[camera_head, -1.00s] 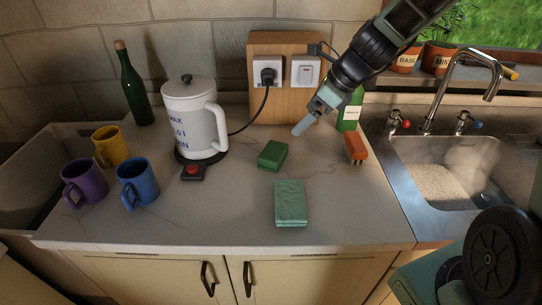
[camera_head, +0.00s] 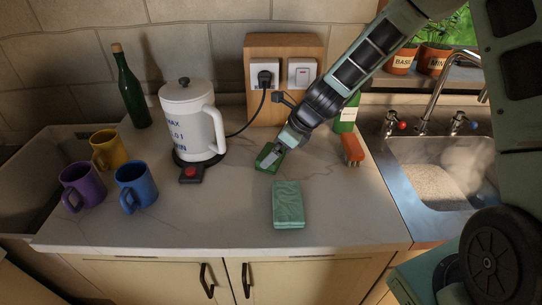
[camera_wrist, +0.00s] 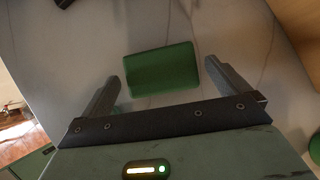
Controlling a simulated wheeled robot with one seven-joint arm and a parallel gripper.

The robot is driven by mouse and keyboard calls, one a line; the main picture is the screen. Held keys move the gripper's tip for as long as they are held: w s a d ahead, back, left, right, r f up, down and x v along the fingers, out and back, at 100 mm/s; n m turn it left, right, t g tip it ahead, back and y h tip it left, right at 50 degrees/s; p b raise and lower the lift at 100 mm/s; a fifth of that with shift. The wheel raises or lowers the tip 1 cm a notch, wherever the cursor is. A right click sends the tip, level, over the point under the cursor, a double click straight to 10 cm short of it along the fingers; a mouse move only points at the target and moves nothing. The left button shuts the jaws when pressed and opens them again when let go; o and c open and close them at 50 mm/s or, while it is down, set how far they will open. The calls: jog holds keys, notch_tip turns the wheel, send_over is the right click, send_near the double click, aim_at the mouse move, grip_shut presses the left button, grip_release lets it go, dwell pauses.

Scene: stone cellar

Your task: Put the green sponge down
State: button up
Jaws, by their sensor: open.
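The green sponge (camera_head: 263,156), a dark green block, lies flat on the pale stone worktop just right of the kettle. My gripper (camera_head: 273,158) is open and low over it, with a finger covering part of it in the head view. In the wrist view the sponge (camera_wrist: 162,70) lies between and a little beyond the two spread fingers, with a gap on each side. Neither finger visibly grips it.
A folded pale green cloth (camera_head: 288,203) lies in front of the sponge. A white kettle (camera_head: 190,120) stands left, with blue (camera_head: 136,185), purple (camera_head: 82,187) and yellow (camera_head: 108,150) mugs beyond. A brush (camera_head: 352,149) and sink (camera_head: 446,185) are right. The front worktop is mostly clear.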

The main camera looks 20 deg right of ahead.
jog(key=shift+x, duration=1.45)
jog(key=shift+s, duration=0.1)
jog(key=c, duration=0.9)
jog(key=shift+o, duration=0.2)
notch_tip(320, 180, up, 10)
